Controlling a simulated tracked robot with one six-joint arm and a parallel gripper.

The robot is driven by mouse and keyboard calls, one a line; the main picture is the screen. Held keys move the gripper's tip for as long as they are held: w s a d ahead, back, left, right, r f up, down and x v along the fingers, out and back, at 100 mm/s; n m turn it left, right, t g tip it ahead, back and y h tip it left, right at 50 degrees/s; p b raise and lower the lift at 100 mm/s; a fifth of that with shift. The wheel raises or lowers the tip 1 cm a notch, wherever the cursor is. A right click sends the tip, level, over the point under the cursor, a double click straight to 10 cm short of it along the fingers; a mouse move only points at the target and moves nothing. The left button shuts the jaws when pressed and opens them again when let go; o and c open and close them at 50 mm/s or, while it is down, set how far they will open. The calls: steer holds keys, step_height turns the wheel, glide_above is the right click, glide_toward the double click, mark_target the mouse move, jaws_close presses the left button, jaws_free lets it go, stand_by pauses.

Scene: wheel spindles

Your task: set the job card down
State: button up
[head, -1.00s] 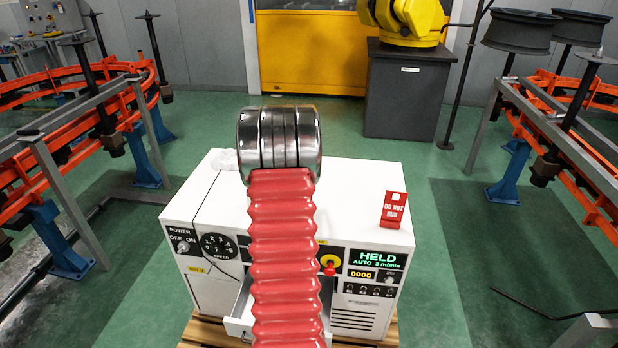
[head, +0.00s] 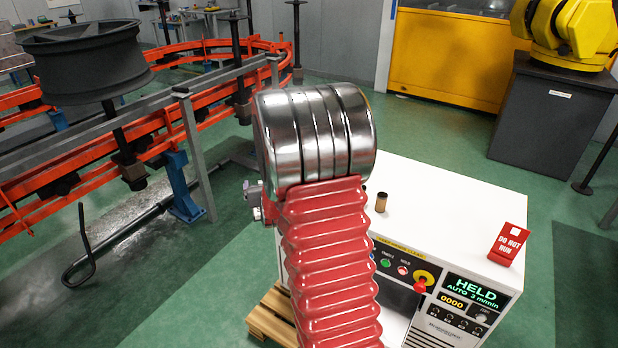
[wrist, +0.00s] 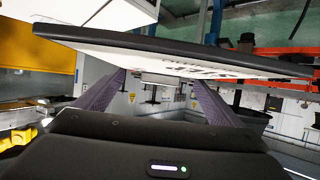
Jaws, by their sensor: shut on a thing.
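In the wrist view my gripper (wrist: 160,82) is shut on a flat board with a dark edge and a pale, printed face, which I take as the job card (wrist: 140,50). The board lies across both purple fingers, seen nearly edge-on, and its print cannot be read. In the head view my red-sleeved arm covers the card, and only a small grey part of what may be my wrist shows at its left. The white control cabinet (head: 450,200) stands behind and right of my arm.
On the cabinet top are a small brown cylinder (head: 381,202) and a red "DO NOT RUN" sign (head: 508,243). The top between them is clear. An orange conveyor rail (head: 80,170) with a dark wheel (head: 85,60) on a spindle is at left. A wooden pallet (head: 270,312) lies below.

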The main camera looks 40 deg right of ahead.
steer(key=w+a+r+n+t+y, duration=0.1)
steer(key=a+n+y, duration=0.5)
steer(key=a, duration=2.7)
steer(key=shift+w+a+r+t+y, duration=0.2)
steer(key=shift+a+r+t+y, duration=0.2)
steer(key=shift+r+t+y, duration=0.15)
steer(key=shift+a, duration=0.1)
